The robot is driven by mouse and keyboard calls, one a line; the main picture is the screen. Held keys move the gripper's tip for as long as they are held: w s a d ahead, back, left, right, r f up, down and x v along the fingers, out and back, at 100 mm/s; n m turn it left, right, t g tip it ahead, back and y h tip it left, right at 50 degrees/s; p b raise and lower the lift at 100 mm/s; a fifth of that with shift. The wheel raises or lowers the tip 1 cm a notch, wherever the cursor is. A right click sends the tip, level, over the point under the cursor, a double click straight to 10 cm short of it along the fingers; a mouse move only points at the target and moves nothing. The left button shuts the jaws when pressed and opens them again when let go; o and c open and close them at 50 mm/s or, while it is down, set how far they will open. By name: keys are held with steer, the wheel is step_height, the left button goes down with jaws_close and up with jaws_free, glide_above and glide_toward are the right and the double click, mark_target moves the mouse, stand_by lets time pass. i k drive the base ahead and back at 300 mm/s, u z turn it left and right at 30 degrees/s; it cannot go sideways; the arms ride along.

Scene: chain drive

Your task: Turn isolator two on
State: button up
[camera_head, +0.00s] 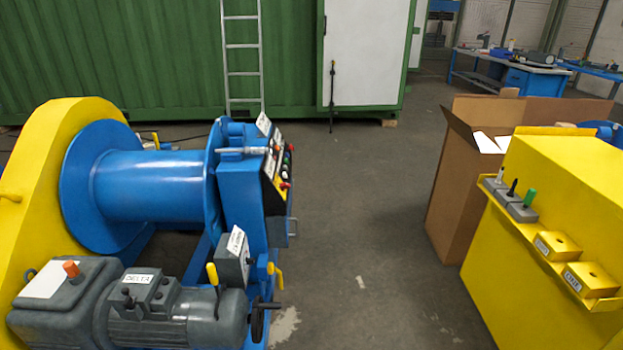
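No label reading isolator two can be made out. A yellow cabinet (539,190) at the right carries small grey switch units (507,198) on a ledge, with white, black and green levers standing up. Below them on the same ledge sit two yellow boxes, an upper one (557,246) and a lower one (592,279), with small labels too small to read. A blue control panel (243,190) with several coloured buttons stands by the winch. A grey box (233,261) with a tilted white tag and a yellow lever (212,273) is below it. My gripper is not in view.
The blue winch drum (150,187) and grey motor (160,310), labelled DELTA, fill the left. An open cardboard box (450,190) stands behind the yellow cabinet. Clear grey floor (370,240) runs between winch and cabinet. A ladder (242,60) leans on the green container (120,50).

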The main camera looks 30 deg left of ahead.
mark_target(283, 186)
steer(key=z, duration=0.1)
steer(key=i, duration=1.4)
steer(key=u, duration=1.95)
steer(key=i, duration=1)
steer(key=z, duration=0.05)
